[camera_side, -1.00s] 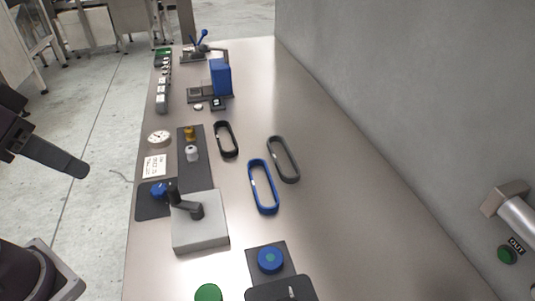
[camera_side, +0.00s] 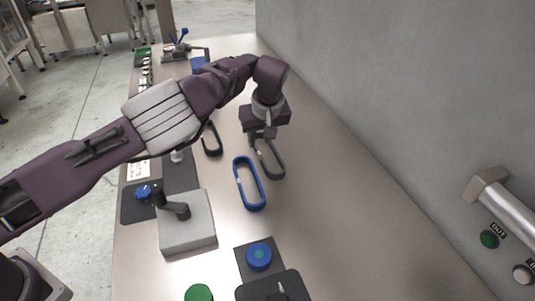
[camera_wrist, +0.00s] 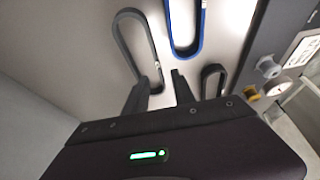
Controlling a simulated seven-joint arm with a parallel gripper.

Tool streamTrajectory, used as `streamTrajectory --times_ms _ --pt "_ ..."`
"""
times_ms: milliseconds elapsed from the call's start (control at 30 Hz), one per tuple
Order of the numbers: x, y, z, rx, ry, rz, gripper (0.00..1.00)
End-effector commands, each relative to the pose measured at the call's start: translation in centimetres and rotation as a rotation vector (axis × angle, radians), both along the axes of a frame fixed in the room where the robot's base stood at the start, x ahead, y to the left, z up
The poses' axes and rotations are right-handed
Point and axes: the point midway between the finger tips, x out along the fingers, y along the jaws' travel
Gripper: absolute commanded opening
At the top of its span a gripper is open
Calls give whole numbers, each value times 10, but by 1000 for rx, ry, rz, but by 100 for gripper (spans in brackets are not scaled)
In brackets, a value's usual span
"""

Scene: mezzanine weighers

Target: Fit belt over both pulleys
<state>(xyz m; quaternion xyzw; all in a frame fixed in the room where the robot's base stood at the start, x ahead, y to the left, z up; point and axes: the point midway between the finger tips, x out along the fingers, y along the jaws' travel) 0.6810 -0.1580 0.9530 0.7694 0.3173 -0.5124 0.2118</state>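Three belt loops lie on the bench: a dark grey belt (camera_side: 281,162), a blue belt (camera_side: 261,186) and a smaller black belt (camera_side: 214,154). My gripper (camera_side: 262,134) is over the far end of the grey belt; the side view does not show clearly whether it touches. The white pulley (camera_side: 177,156) stands on a dark plate (camera_side: 181,178), partly hidden by my arm. The brass-coloured pulley (camera_wrist: 248,93) shows beside it only in the wrist view.
A grey block with a black crank (camera_side: 187,235) stands near the plate. A blue round button (camera_side: 259,256) and a green one (camera_side: 199,293) are at the front. A wall (camera_side: 400,110) runs along the right. Bare bench lies right of the belts.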

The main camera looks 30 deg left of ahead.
Motion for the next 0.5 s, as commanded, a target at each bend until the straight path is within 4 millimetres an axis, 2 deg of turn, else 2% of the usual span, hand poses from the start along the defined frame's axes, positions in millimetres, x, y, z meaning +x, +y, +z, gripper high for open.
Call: streamTrajectory --times_ms 200,300,500 --pt "6 2 -40 2 5 2 31" --pt "11 6 -53 1 2 1 31" --pt "12 7 -57 -2 1 1 31"
